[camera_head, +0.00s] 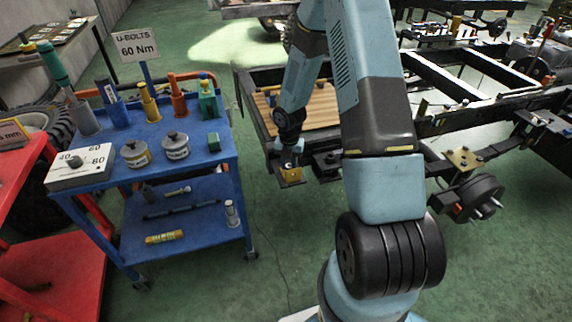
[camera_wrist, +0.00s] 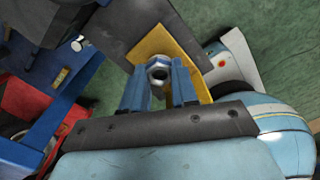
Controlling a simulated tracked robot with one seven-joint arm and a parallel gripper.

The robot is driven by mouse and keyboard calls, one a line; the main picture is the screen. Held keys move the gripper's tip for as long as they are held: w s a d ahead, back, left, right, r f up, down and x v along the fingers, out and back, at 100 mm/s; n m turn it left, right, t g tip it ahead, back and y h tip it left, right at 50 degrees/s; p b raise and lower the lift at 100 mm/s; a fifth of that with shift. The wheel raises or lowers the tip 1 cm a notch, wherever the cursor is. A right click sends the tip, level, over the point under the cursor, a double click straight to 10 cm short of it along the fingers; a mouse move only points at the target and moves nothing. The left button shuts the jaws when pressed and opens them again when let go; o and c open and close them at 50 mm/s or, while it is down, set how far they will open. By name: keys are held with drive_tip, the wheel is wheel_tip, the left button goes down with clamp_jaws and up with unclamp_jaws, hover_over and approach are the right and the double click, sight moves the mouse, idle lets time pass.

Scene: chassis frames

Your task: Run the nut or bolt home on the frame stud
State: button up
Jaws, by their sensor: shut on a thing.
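A silvery hex nut (camera_wrist: 158,73) sits between the blue fingertips of my gripper (camera_wrist: 159,84) in the wrist view, its round opening facing the camera. My gripper is shut on it. A yellow plate (camera_wrist: 188,68) on the dark frame lies right behind the nut and fingers. In the head view, my gripper (camera_head: 291,158) is at the same yellow plate (camera_head: 291,174) near the frame's left corner. The stud cannot be made out. I cannot tell how far the nut is along it.
A blue trolley (camera_head: 180,143) with sockets, tins and a torque sign (camera_head: 136,46) stands left of the frame. A red bench (camera_head: 45,235) is at the far left. The chassis frame (camera_head: 445,58) runs to the right, with a hub (camera_head: 480,192) in front. Green floor (camera_head: 270,240) is clear between.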

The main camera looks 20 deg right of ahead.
drive_tip(key=shift+f, duration=0.4)
idle(0.3)
drive_tip(key=o, duration=0.3)
clamp_jaws()
drive_tip(key=m, duration=0.5)
drive_tip(key=shift+m, duration=0.4)
drive_tip(key=m, duration=0.6)
